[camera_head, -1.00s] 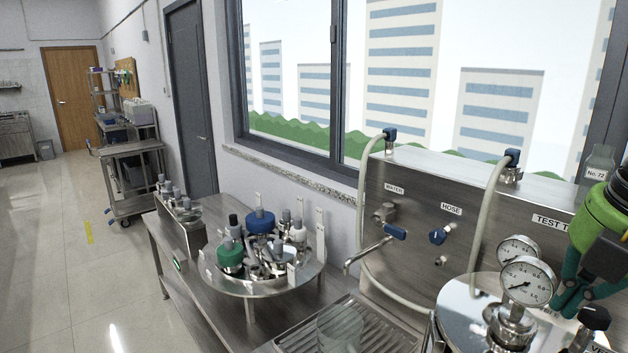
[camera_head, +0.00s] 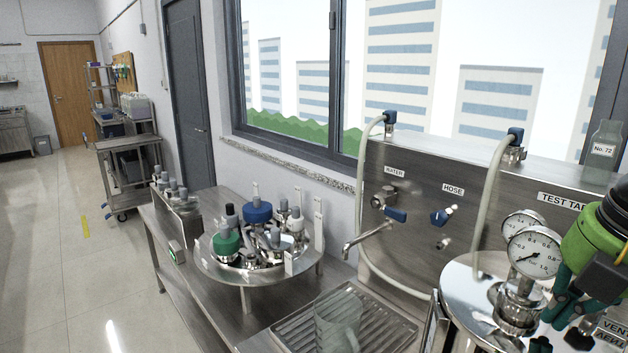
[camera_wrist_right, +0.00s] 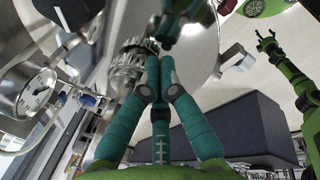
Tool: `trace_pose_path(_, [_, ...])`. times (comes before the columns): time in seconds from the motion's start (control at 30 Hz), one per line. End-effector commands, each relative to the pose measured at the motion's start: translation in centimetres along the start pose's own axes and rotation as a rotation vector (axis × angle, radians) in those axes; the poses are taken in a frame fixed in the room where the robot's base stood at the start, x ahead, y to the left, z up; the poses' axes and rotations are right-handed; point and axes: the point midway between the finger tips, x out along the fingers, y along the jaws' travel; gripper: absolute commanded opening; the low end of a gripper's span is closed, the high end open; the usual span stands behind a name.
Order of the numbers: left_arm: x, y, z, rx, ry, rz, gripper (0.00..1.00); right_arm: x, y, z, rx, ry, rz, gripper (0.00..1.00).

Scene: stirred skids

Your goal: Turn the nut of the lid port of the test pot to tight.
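The test pot (camera_head: 462,282) stands at the right of the head view with a shiny round lid. A pressure gauge (camera_head: 534,252) on a metal fitting (camera_head: 517,303) rises from the lid, with a second gauge behind it. My right gripper (camera_head: 562,314), green with teal fingers, is over the lid, right of the front gauge. In the right wrist view, its fingers (camera_wrist_right: 165,48) look apart, with a ribbed metal nut (camera_wrist_right: 128,66) just left of the tips. Contact cannot be told. My left gripper (camera_wrist_right: 268,42) shows small at the right there, fingers spread.
A black knob (camera_head: 580,336) and a VENT label (camera_head: 612,328) are close to the right gripper. A hose (camera_head: 487,205) runs down behind the pot. A drain tray (camera_head: 390,332) with a clear vessel (camera_head: 338,318) and a round stand of bottles (camera_head: 215,262) are left.

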Motion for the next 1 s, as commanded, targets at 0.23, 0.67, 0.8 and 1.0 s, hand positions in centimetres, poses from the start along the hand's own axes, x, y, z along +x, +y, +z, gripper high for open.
trace_pose_path(0.23, [-0.03,0.06,0.30,0.000,-0.004,0.001,0.78,-0.06,0.01,0.00,0.000,0.000,0.000,0.00])
trace_pose_path(0.67, [0.05,0.10,0.38,0.000,-0.006,0.001,0.78,0.05,0.29,-0.06,0.000,0.001,-0.001,0.00])
trace_pose_path(0.8, [0.08,0.10,0.39,0.000,-0.006,0.001,0.78,0.08,0.46,-0.08,0.000,0.001,-0.001,0.00])
trace_pose_path(1.0, [0.12,0.17,0.38,-0.001,-0.006,0.002,0.78,0.11,0.73,-0.11,0.000,0.001,0.001,0.00])
